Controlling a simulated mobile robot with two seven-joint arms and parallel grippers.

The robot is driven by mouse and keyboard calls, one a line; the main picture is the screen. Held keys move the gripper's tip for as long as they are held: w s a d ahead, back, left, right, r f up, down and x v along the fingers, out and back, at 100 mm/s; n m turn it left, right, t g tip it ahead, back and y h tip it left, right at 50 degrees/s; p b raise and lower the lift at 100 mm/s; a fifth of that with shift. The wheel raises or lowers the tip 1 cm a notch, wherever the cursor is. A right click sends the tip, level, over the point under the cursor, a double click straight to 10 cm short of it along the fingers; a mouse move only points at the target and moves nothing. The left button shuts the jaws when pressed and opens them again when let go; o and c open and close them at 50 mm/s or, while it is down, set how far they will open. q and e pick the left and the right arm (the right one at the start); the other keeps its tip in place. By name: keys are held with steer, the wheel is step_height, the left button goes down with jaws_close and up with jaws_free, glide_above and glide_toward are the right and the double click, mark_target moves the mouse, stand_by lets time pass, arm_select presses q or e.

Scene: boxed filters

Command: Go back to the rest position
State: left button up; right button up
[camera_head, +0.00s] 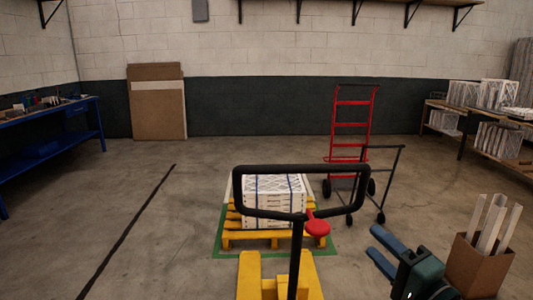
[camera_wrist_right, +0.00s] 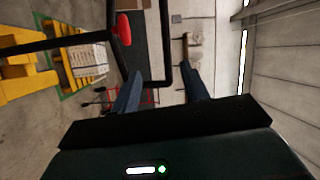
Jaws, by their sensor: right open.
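My right gripper (camera_head: 371,240) is at the lower right of the head view, with its blue fingers apart and nothing between them. In the right wrist view the two fingers (camera_wrist_right: 160,60) are also spread and empty. The gripper is to the right of the black handle (camera_head: 298,212) of a yellow pallet jack (camera_head: 250,280), apart from it in the head view. A strapped stack of white boxed filters (camera_head: 272,212) sits on a yellow pallet (camera_head: 232,236) beyond the handle. My left gripper is not in view.
A cardboard box (camera_head: 478,268) with upright white pieces stands just right of my right gripper. A red hand truck (camera_head: 352,125) and a black cart frame stand behind. A blue workbench (camera_head: 65,142) is left, wooden shelving (camera_head: 487,150) right. Left floor is clear.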

step_height(320, 180, down, 10)
steer(key=s+a+f+n+g+h, duration=0.1)
steer(key=a+n+g+h, duration=0.1)
steer(key=n, duration=0.1)
steer(key=s+a+f+n+g+h+p, duration=0.1)
steer(key=s+a+f+n+g, duration=0.1)
steer(key=s+f+n, duration=0.3)
steer(key=s+a+f+n+g+h, duration=0.1)
steer(key=s+a+f+n+g, duration=0.1)
steer(key=s+f+n, duration=0.4)
steer(key=s+f+g, duration=0.1)
steer(key=s+f, duration=0.4)
steer(key=f, duration=0.2)
steer(key=shift+s+a+f+p, duration=0.25)
steer(key=shift+a+p, duration=0.15)
